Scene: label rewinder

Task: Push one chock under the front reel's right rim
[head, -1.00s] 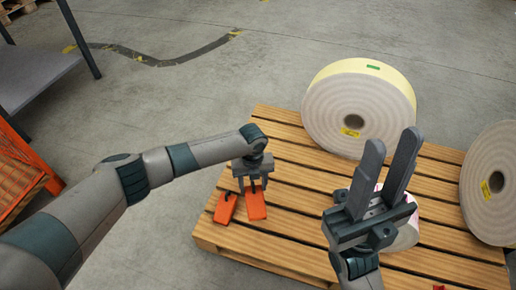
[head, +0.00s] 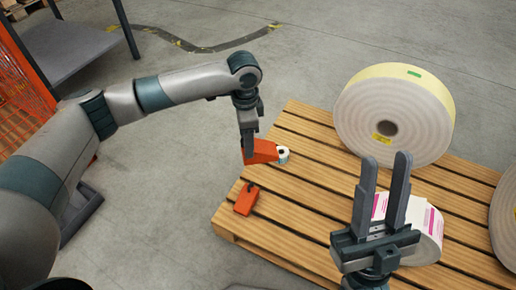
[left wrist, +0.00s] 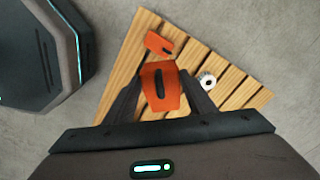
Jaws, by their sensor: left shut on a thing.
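My left gripper (head: 248,146) is shut on an orange chock (head: 262,151), which appears held above the pallet's left edge. The held chock (left wrist: 160,88) shows between the fingers in the left wrist view. A second orange chock (head: 246,199) lies on the pallet's near-left corner. My right gripper (head: 385,160) is open and empty, fingers up. It partly hides a reel with pink-marked labels (head: 430,222) at the pallet's front. A large reel with a yellow outer band (head: 360,112) stands upright at the back.
The wooden pallet (head: 315,190) has bare slats between the chocks and the reels. A small white roll (head: 283,155) is beside the held chock in the picture. Another large reel (head: 506,215) is cut off at the right edge.

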